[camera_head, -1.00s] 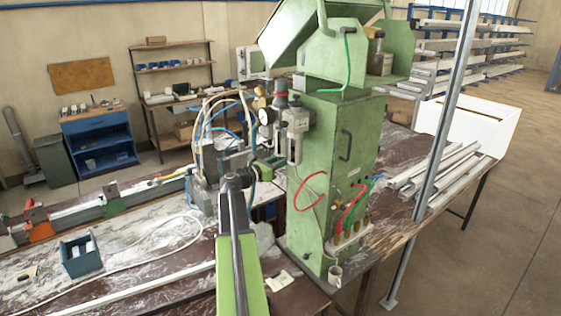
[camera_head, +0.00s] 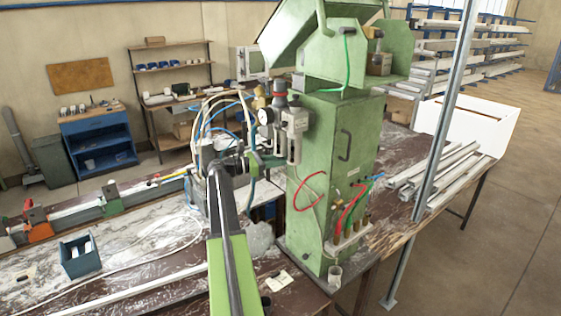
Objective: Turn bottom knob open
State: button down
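The regulator assembly is mounted on the left side of the green machine (camera_head: 335,170). It has a round pressure gauge (camera_head: 266,117), a dark and red knob on top (camera_head: 280,90) and a grey filter unit (camera_head: 295,122) with a narrow lower end (camera_head: 294,152). A separate bottom knob is too small to make out. My green arm reaches up from the lower edge and bends right at a dark joint. My gripper (camera_head: 272,158) is just left of the filter unit's lower end. Its fingers are small and partly hidden, so I cannot tell contact or opening.
Air hoses and a grey clamp device crowd the space left of my gripper. A red hose (camera_head: 308,190) loops on the machine's front. A small blue bin (camera_head: 80,262) stands on the bench at left. A grey metal post (camera_head: 440,130) rises at right.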

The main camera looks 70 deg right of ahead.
jog(key=m+g+y, duration=0.1)
jog(key=y, duration=0.1)
jog(key=m+g+y, duration=0.1)
jog(key=m+y, duration=0.1)
jog(key=shift+w+d+g, duration=0.15)
jog(key=shift+d+g, duration=0.05)
jog(key=shift+g, duration=0.1)
jog(key=shift+a+m+g+y, duration=0.1)
jog(key=shift+m+g+y, duration=0.3)
jog(key=shift+m+y, duration=0.8)
jog(key=shift+a+y, duration=0.1)
jog(key=shift+y, duration=0.5)
jog(key=c, duration=1.2)
grip_release()
jog(key=shift+o, duration=0.2)
